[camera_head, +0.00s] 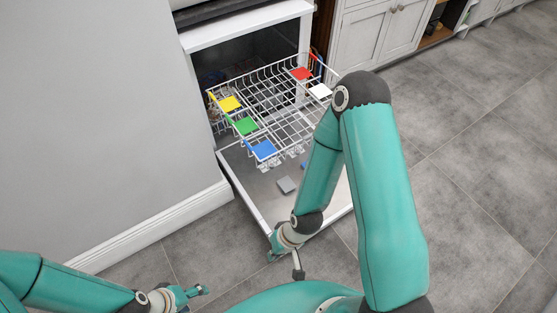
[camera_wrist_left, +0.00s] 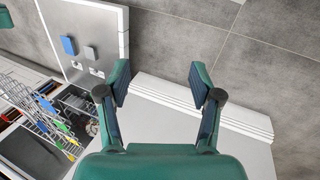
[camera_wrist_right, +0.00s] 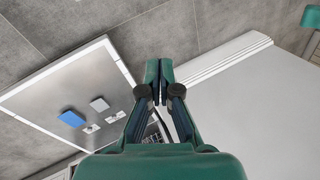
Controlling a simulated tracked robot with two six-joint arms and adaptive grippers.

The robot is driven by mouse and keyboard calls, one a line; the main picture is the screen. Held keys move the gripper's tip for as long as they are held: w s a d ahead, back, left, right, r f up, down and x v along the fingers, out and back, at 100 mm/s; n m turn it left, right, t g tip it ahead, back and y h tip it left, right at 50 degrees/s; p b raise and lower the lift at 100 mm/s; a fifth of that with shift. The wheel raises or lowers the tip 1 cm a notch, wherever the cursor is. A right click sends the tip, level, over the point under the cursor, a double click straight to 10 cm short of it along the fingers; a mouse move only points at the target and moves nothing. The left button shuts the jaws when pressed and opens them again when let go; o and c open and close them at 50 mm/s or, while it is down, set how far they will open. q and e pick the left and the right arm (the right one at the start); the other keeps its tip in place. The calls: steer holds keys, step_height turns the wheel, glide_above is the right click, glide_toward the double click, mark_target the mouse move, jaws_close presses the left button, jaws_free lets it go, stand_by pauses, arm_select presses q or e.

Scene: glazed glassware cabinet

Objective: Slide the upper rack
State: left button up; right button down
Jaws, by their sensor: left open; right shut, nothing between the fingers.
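The upper rack (camera_head: 272,98) is a white wire basket, drawn out of the white cabinet over a lowered door (camera_head: 262,193). Flat squares in yellow, green, blue, red and white sit along its sides. The rack also shows at the left of the left wrist view (camera_wrist_left: 38,108). My left gripper (camera_head: 203,289) is open and empty, low at the front left, well away from the rack. My right gripper (camera_head: 284,262) is shut and empty, just in front of the door's near edge and below the rack. My right arm hides part of the door's right side.
A grey block (camera_head: 286,185) and a blue block, seen in the right wrist view (camera_wrist_right: 71,118), are on the lowered door. A grey wall with a white baseboard (camera_head: 150,228) stands at the left. Grey cupboards (camera_head: 380,40) stand behind. The tiled floor (camera_head: 470,150) at the right is clear.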

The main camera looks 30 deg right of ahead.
arm_select(q)
steer(key=o, duration=0.5)
step_height(320, 180, down, 8)
steer(key=b, duration=0.7)
arm_select(e)
steer(key=w+d+f+m+t, duration=0.3)
steer(key=w, duration=0.3)
steer(key=m+t+h+b, duration=0.3)
steer(key=m+t+b, duration=0.85)
steer(key=b, duration=1.25)
glide_toward(274, 156)
steer(key=shift+g, duration=0.35)
steer(key=b+x, duration=0.1)
steer(key=x, duration=0.5)
steer(key=shift+w+d+r+b, duration=0.1)
steer(key=shift+r+b, duration=0.05)
steer(key=shift+b, duration=0.15)
arm_select(q)
steer(key=shift+f, duration=12.7)
arm_select(e)
steer(key=shift+w, duration=0.4)
